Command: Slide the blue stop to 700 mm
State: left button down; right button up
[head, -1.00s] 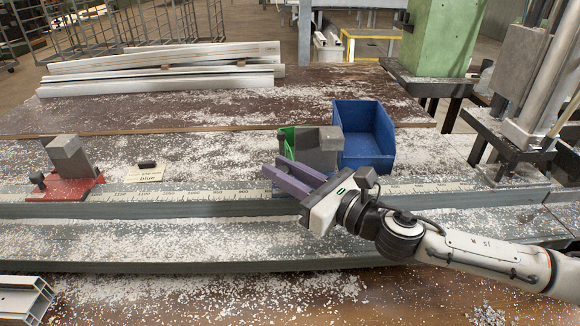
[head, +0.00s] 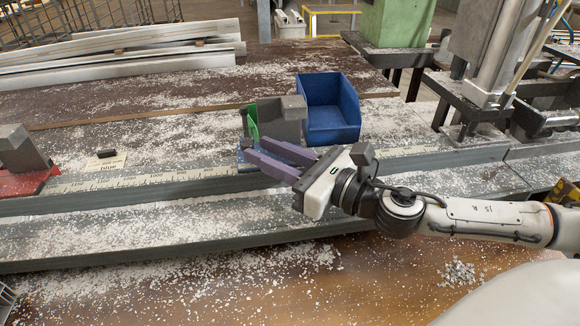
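The blue stop (head: 244,165) sits on the scaled rail, its grey block (head: 283,120) standing upright behind my gripper. Only a small part of its blue base shows; the rest is hidden by the fingers. My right gripper (head: 254,147), with two purple fingers pointing left, is in front of the block. The fingers are apart with a gap between them, and I see nothing held. Whether they touch the stop I cannot tell. The scale (head: 130,182) runs along the rail; its numbers are too small to read surely. My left gripper is out of view.
A red stop (head: 28,182) with a grey block is at the far left. White chips cover much of the bench.

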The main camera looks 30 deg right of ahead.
aim_at(294, 166)
jog(key=shift+f+v, duration=0.2)
jog(key=shift+v, duration=0.7)
jog(key=shift+s+d+b, duration=0.15)
jog(key=shift+s+b, duration=0.3)
jog(key=shift+s, duration=0.15)
jog(key=shift+v, duration=1.25)
jog(key=shift+r, duration=0.2)
jog(key=shift+s, duration=0.1)
